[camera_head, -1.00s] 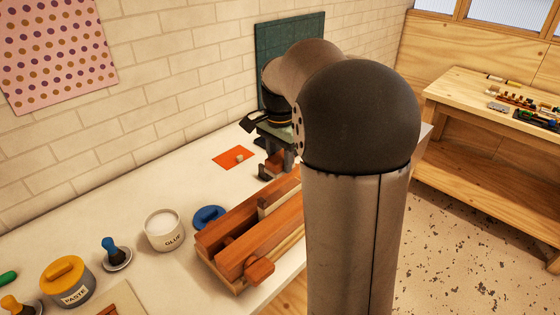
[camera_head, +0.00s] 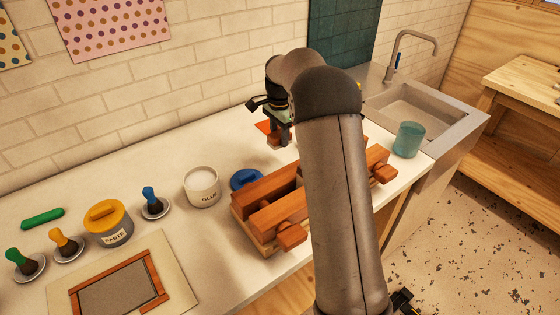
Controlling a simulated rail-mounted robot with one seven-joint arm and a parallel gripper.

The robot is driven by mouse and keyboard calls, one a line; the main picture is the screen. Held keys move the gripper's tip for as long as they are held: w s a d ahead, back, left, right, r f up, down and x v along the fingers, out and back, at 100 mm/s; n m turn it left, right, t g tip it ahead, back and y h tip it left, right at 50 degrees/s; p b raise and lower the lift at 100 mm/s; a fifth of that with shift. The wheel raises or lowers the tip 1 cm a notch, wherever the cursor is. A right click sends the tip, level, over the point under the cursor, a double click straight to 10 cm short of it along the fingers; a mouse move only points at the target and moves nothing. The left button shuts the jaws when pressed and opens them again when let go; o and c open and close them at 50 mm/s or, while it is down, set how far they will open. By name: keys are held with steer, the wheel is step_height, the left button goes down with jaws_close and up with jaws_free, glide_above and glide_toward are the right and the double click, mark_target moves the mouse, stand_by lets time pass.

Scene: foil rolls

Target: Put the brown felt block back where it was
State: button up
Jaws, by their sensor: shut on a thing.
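My gripper (camera_head: 279,139) hangs above the counter behind the wooden press, fingers pointing down. It is shut on a small brown piece (camera_head: 273,138), which seems to be the brown felt block; the fingers hide most of it. I cannot tell whether the block touches the counter or the mat.
The wooden press (camera_head: 262,192) stands in front of the gripper, partly behind my arm. A glue pot (camera_head: 202,187), a blue lid (camera_head: 246,179) and a paste pot (camera_head: 108,224) stand left. A teal cup (camera_head: 408,140) stands right by the sink (camera_head: 415,105).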

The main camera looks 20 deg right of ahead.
mark_target(280, 164)
step_height(280, 164, down, 8)
steer(key=shift+f+p, duration=0.15)
steer(key=shift+p, duration=0.6)
steer(key=shift+f, duration=0.1)
steer(key=o, duration=0.9)
steer(key=shift+o, duration=0.2)
